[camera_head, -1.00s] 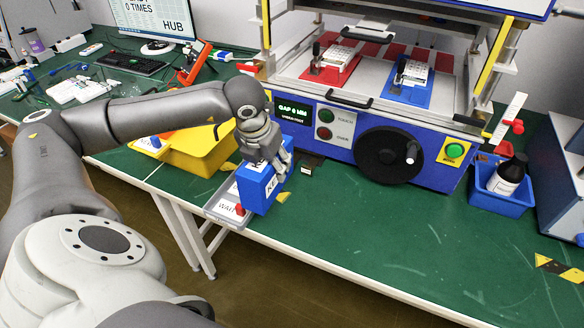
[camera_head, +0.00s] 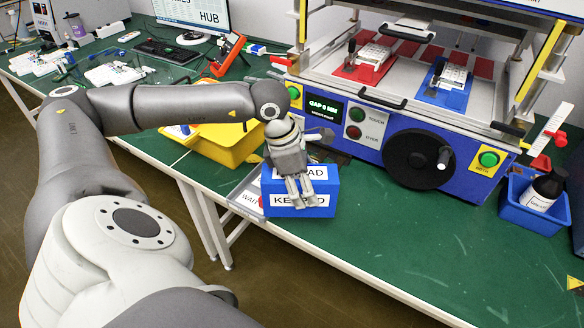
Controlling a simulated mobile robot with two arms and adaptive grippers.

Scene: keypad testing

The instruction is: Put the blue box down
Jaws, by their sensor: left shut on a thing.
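The blue box (camera_head: 324,190) has white labels with partly covered black lettering. It is at the green table's front edge, in front of the blue machine. My left gripper (camera_head: 302,198) is over the box, its fingers reaching down across the labelled front, and it is shut on the box. The box overlaps the right part of a grey tray (camera_head: 246,190) marked "WAIT" in the view. I cannot tell whether the box's underside touches the table. My right gripper is not in view.
A yellow bin (camera_head: 232,146) stands behind and left of the box. The machine's black handwheel (camera_head: 418,157) is to the right. A small blue bin (camera_head: 527,215) with a dark bottle is at the far right. The green table (camera_head: 400,240) is clear in front of the machine.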

